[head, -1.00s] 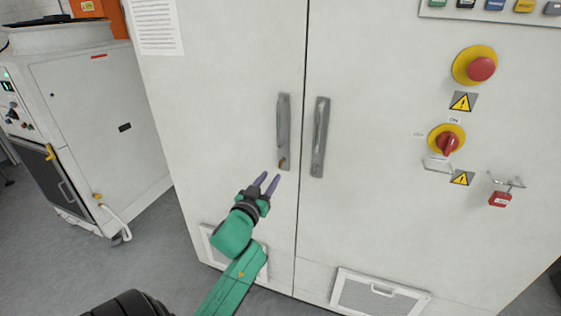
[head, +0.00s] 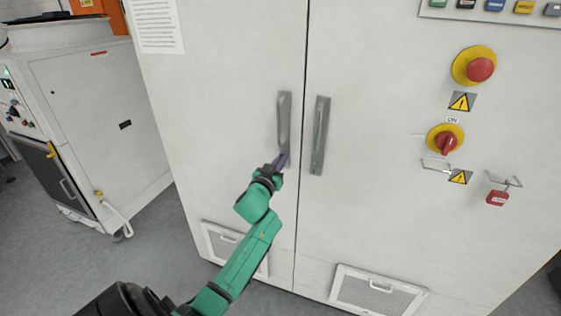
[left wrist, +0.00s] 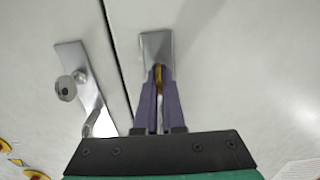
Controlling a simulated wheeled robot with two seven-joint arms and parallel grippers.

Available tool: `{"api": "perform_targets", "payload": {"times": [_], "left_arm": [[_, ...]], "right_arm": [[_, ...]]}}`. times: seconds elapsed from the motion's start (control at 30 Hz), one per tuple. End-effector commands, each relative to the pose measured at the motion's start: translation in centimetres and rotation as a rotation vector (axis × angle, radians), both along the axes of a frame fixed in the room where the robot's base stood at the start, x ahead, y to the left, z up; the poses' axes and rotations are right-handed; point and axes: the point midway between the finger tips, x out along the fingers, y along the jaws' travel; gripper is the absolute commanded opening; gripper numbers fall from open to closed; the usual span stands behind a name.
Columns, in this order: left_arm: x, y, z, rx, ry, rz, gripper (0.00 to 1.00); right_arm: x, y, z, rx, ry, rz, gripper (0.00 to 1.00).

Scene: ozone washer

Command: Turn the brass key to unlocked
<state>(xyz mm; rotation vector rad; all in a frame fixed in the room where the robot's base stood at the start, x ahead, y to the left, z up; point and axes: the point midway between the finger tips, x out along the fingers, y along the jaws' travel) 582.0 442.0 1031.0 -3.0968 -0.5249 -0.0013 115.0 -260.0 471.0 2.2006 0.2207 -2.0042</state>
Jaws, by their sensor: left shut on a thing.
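The brass key (left wrist: 158,73) sits at the lower end of the left cabinet door's handle plate (head: 284,115); the plate also shows in the left wrist view (left wrist: 156,46). My left gripper (head: 283,158) is at that lower end, with its two purple fingers (left wrist: 159,88) shut on the key, one on each side. In the head view the fingers hide the key. In the left wrist view only part of its brass shows between them, so its turn angle cannot be told. My right gripper is not in view.
A second handle (head: 320,135) stands close by on the right door. A red emergency button (head: 481,69), a red rotary switch (head: 446,143) and a red padlock (head: 497,198) are farther right. A grey machine (head: 95,120) stands at the left, with open floor before it.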

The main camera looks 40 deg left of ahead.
Motion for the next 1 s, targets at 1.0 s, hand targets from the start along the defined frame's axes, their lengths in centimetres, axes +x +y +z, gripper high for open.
{"api": "perform_targets", "payload": {"times": [1.0], "left_arm": [[0.09,-0.33,-0.3,0.589,0.208,0.0,0.0]], "right_arm": [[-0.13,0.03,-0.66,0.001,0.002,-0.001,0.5]]}}
